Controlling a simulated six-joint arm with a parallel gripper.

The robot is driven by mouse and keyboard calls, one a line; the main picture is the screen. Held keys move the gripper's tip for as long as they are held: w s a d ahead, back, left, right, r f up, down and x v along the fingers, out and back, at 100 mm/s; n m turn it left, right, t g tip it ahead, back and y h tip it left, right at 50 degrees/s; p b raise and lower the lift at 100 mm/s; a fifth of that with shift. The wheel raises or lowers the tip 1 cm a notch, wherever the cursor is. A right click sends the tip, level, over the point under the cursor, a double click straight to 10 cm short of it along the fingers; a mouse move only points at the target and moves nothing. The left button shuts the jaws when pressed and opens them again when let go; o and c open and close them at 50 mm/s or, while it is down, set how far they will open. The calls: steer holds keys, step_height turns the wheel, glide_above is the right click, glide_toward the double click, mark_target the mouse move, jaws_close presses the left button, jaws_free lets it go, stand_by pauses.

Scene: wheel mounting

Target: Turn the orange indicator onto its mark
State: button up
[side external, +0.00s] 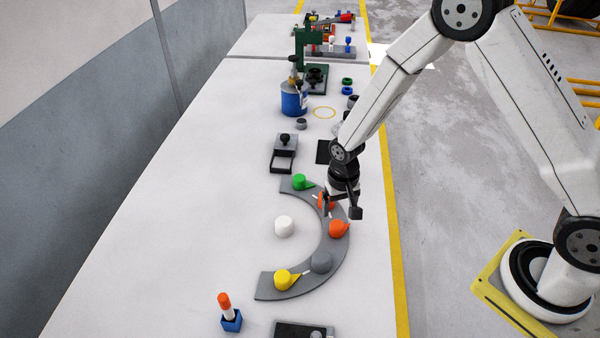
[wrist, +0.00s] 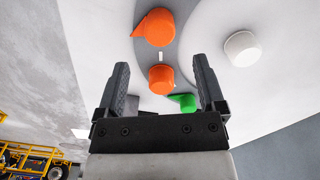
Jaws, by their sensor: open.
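A grey curved plate (side external: 336,250) carries several round indicators. One orange indicator (side external: 322,203) is partly hidden by my gripper (side external: 341,208); in the wrist view this orange indicator (wrist: 161,80) shows between the open fingers, with no contact visible. A second orange indicator (side external: 338,228) has a pointer and sits farther along the plate; it also shows in the wrist view (wrist: 158,27). A short white mark (wrist: 160,57) lies between the two orange ones. My gripper (wrist: 160,66) is open and empty. The pointer of the nearer orange indicator is not clear.
A white knob (side external: 284,226) stands inside the curve. A blue holder (side external: 231,321) stands at the front. The table's left side is clear.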

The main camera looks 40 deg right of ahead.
mark_target(337, 224)
steer(key=shift+f, duration=0.1)
steer(key=shift+f, duration=3.8)
jaws_close()
